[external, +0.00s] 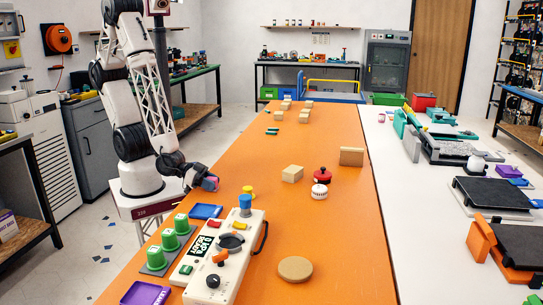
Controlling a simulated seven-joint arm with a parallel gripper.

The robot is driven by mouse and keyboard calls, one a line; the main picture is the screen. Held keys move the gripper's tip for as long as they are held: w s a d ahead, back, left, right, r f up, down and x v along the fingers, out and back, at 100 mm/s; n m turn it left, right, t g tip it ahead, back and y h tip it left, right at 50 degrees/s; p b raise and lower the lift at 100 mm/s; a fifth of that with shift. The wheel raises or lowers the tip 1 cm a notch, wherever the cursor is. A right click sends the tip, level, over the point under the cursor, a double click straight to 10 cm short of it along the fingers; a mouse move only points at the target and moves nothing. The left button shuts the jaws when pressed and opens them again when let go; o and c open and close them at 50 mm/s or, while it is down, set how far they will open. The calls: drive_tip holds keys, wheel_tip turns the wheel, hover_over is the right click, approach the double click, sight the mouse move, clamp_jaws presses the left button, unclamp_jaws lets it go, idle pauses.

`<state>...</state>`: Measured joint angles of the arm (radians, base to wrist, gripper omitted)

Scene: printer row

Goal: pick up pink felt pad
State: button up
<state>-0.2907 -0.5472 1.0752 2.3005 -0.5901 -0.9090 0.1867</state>
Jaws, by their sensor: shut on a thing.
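My gripper (205,182) is at the left edge of the orange table, at the end of my white and black arm. It is shut on a small pinkish-red thing (211,184), which looks like the pink felt pad. It is small and partly covered by the dark fingers, so its full shape is hidden. The gripper is just above or beside the table edge; I cannot tell the exact height. A blue tray (206,212) lies on the table just below it in the picture.
A control box (216,258) with knobs and green-capped cylinders (169,240) stand near the front left. A yellow knob (248,191), wooden block (292,174), red knob (322,175) and round wooden disc (295,269) are on the orange table (345,240). Its right front is clear.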

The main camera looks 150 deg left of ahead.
sight(211, 178)
drive_tip(key=shift+r, duration=0.15)
drive_tip(key=shift+r, duration=4.85)
